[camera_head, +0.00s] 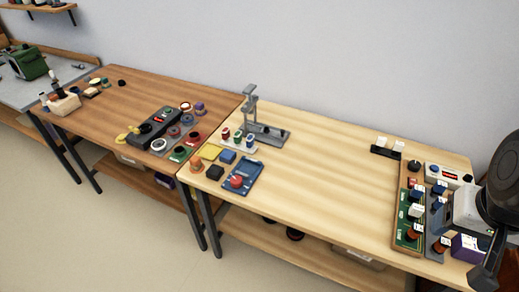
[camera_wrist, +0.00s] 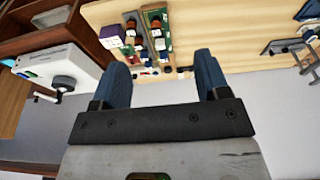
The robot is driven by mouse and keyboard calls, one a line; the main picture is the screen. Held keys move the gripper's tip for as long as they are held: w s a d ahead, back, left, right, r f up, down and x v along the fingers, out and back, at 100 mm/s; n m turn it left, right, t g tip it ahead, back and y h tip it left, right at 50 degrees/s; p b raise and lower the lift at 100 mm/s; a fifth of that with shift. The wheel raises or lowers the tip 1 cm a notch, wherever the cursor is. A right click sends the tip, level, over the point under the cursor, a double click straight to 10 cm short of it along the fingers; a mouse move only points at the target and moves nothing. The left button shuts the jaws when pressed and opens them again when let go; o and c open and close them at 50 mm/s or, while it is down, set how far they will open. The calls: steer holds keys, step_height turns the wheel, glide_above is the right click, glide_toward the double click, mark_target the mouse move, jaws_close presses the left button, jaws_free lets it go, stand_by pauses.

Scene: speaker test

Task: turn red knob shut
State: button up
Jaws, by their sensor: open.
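A round red knob (camera_head: 236,182) sits on a blue plate (camera_head: 246,172) near the front left corner of the light wooden table. Its turn position is too small to read. My gripper (camera_wrist: 160,66) shows in the wrist view with its two blue fingers spread apart and nothing between them. It is far from the red knob, towards the right end of the table. The red knob does not show in the wrist view.
A grey metal stand (camera_head: 262,130) rises behind the blue plate. A yellow block (camera_head: 210,152) and other small blocks lie left of it. Control panels (camera_head: 407,215) with several knobs stand at the table's right. The table's middle is clear.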

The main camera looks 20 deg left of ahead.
steer(key=w+a+f+n, duration=0.2)
steer(key=w+a+n, duration=0.7)
steer(key=w+n, duration=0.1)
steer(key=n+g, duration=0.3)
steer(key=n, duration=2.6)
glide_above(236, 180)
steer(key=f, duration=2.1)
steer(key=shift+w+d+f, duration=0.15)
steer(key=shift+d+f, duration=0.05)
steer(key=shift+f, duration=0.1)
steer(key=shift+a+f, duration=0.15)
steer(key=shift+a, duration=0.1)
steer(key=shift+f, duration=0.15)
steer(key=shift+f, duration=3.75)
